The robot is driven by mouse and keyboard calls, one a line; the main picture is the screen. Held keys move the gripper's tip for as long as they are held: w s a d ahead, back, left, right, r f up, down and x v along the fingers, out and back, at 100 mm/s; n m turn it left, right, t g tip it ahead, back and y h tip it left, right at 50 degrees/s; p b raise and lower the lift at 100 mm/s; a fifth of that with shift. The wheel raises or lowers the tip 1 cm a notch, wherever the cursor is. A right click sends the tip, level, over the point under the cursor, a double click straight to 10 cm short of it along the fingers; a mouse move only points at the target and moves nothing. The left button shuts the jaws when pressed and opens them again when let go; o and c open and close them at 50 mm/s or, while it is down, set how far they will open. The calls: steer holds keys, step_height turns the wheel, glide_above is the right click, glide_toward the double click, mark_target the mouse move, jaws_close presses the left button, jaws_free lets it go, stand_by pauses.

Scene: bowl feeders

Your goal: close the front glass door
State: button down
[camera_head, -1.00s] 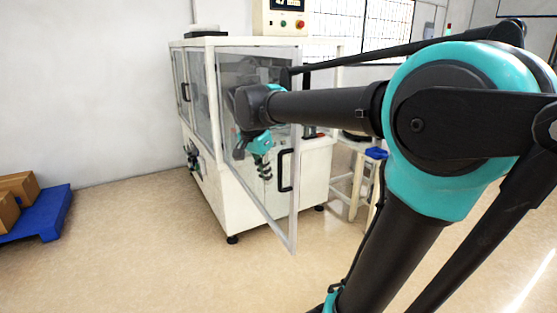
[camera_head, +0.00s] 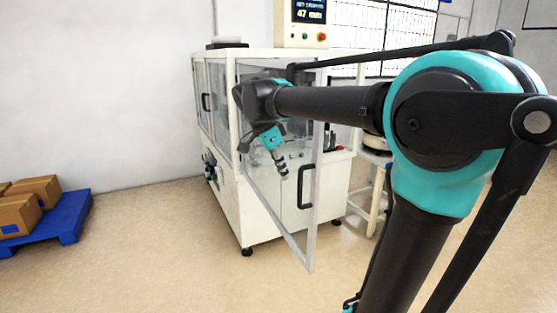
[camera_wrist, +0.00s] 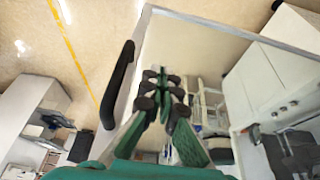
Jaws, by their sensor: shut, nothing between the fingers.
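The front glass door (camera_head: 309,225) stands open, swung out from the white machine, with its hinge side on the left in the head view. Its black handle (camera_head: 300,187) is near the free edge. In the wrist view the door frame (camera_wrist: 142,60) and handle (camera_wrist: 117,85) lie just left of my gripper (camera_wrist: 165,78). My gripper is shut and empty. In the head view my gripper (camera_head: 284,172) overlaps the glass, left of the handle, pointing down. I cannot tell whether the fingers touch the glass.
The white machine (camera_head: 225,190) stands behind the door, with a control panel (camera_head: 304,36) on top. A blue pallet (camera_head: 70,222) with cardboard boxes (camera_head: 38,192) is at the far left. The floor before the door is clear.

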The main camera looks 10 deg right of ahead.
steer(key=shift+w+d+f, duration=0.2)
steer(key=shift+d+f, duration=0.15)
steer(key=shift+d, duration=0.4)
steer(key=shift+w+d+f, duration=0.2)
steer(key=shift+d+f, duration=0.15)
steer(key=shift+d, duration=0.45)
steer(key=shift+w+d+f, duration=0.2)
steer(key=shift+d+f, duration=0.15)
steer(key=shift+d, duration=0.4)
